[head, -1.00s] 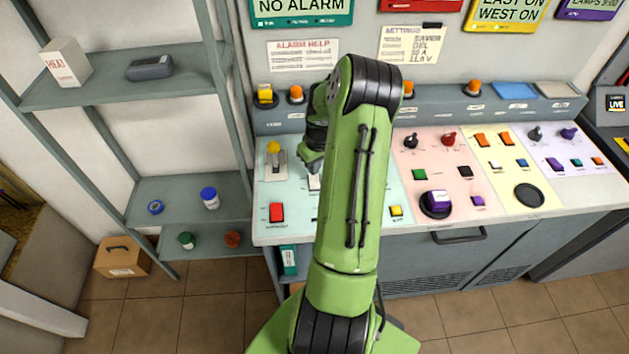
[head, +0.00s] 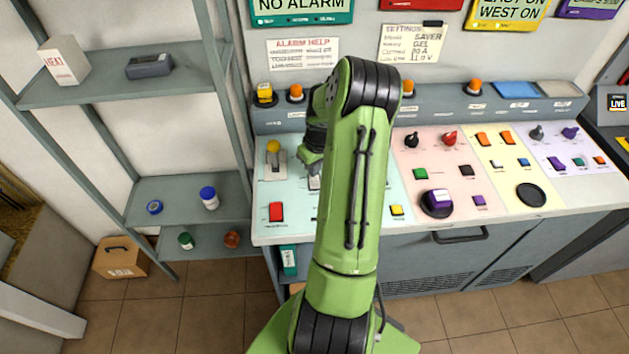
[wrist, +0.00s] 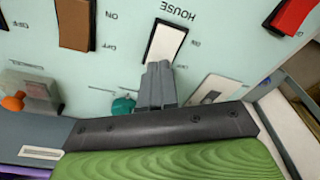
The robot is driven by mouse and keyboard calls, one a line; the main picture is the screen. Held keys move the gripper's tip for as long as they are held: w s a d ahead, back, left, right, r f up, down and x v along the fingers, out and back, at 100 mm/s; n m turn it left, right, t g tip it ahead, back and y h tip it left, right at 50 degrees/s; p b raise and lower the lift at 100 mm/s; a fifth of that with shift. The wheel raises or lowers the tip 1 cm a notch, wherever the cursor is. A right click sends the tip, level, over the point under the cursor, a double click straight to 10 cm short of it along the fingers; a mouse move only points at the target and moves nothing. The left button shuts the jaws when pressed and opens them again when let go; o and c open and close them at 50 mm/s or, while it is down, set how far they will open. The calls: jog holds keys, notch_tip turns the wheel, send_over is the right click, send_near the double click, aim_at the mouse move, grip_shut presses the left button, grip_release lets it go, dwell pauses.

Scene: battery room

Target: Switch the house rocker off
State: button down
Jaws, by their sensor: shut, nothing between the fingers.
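The house rocker (wrist: 166,43) is a white rocker in a dark frame on the pale teal panel, with HOUSE printed by it, upside down in the wrist view. In the head view only a small part of this white rocker (head: 314,183) shows beside my arm. My gripper (wrist: 157,72) is shut and empty, its fingertips close to the OFF-label end of the rocker. I cannot tell whether they touch it. In the head view my gripper (head: 311,168) is partly hidden by my arm, over the left panel.
A red rocker (head: 276,211) and a yellow-knobbed lever (head: 274,150) are on the same panel. A brown rocker (wrist: 75,24) and a teal knob (wrist: 123,105) are close by in the wrist view. Shelves (head: 180,190) stand at the left.

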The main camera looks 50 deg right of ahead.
jog(key=shift+f, duration=0.3)
jog(key=shift+r+p, duration=2.2)
jog(key=shift+r, duration=1.35)
